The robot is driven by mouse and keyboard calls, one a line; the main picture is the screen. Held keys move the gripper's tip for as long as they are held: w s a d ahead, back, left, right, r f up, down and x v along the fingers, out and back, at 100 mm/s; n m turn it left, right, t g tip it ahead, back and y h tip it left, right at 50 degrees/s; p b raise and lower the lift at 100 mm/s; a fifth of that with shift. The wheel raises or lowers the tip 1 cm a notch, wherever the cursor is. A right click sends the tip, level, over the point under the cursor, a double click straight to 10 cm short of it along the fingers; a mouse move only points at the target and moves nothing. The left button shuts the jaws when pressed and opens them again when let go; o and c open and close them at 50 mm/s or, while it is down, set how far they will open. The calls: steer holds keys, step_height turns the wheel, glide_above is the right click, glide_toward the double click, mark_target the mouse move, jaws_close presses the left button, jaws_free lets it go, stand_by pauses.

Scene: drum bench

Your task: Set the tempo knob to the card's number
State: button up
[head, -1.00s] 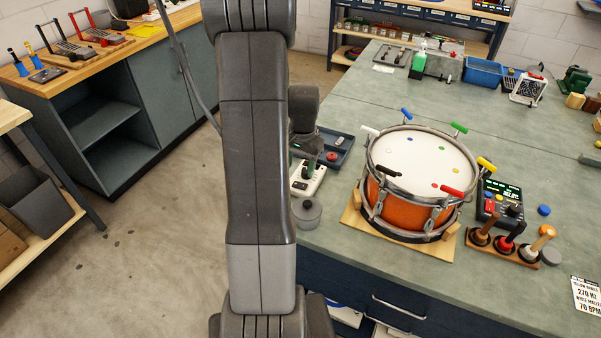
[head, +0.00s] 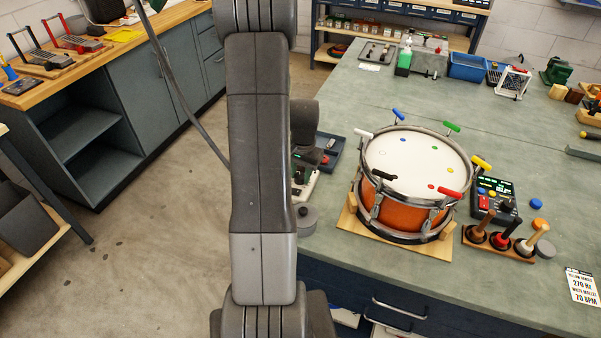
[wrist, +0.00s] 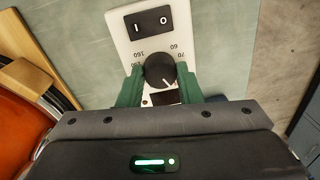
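The tempo knob (wrist: 159,70) is round and black, on a white box (wrist: 125,48) with a rocker switch (wrist: 150,22). Numbers 60 and 70 show to its right, 150 and 160 to its left. Its white mark points down and slightly right in the wrist view. My gripper (wrist: 160,78) has green fingers on both sides of the knob, with no clear gap. The knob's lower side and a dark window are partly hidden. In the head view, the white box (head: 300,193) is mostly behind my arm.
The orange drum (head: 405,215) with coloured handles stands on a wooden base right of the box. A grey round object (head: 306,221) lies close in front of the box. A dark tray (head: 325,150) lies behind it. A mallet stand (head: 497,243) and dark device (head: 494,196) are farther right.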

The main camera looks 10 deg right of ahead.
steer(key=shift+f+n+b, duration=0.1)
steer(key=shift+n+b, duration=0.2)
steer(key=shift+n, duration=0.1)
steer(key=n+b, duration=0.1)
steer(key=n, duration=0.1)
steer(key=shift+n+b, duration=0.4)
steer(key=n+b, duration=0.2)
steer(key=n, duration=0.2)
steer(key=shift+w+n, duration=0.1)
steer(key=shift+n, duration=0.2)
steer(key=n+b, duration=0.1)
steer(key=n, duration=0.3)
steer(key=shift+g, duration=0.3)
steer(key=shift+n+b, duration=0.4)
steer(key=shift+n, duration=1.4)
steer(key=o, duration=1)
steer(key=shift+c, duration=0.2)
